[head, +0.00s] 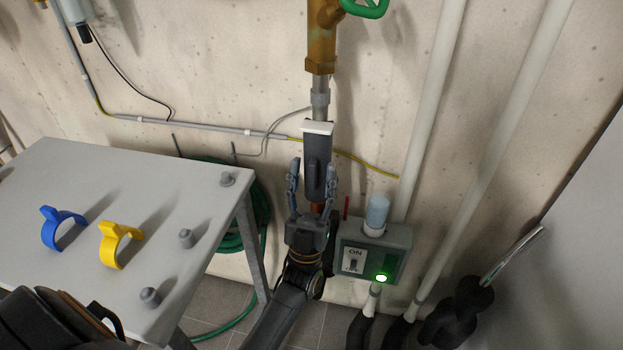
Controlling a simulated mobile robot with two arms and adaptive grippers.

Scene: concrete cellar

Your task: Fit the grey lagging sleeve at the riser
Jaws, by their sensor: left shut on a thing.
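The riser runs down the wall from a brass valve body (321,45) with a green handwheel (365,6). Its grey pipe (320,88) shows above the sleeve, and a bit of copper pipe (317,208) shows below. The dark grey lagging sleeve (318,148), with a pale top end and a raised grip on its front, stands upright in line with the riser. I cannot tell whether it is around the pipe or just in front of it. My left gripper (310,183) is shut on the sleeve's lower part. My right gripper is not in view.
A grey table (110,185) at left bears a blue clip (60,230), a yellow clip (118,245) and several grey knobs. A green hose (262,215) hangs behind it. A switch box (375,250) with a lit green lamp is close right of the gripper, beside pale pipes (440,100).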

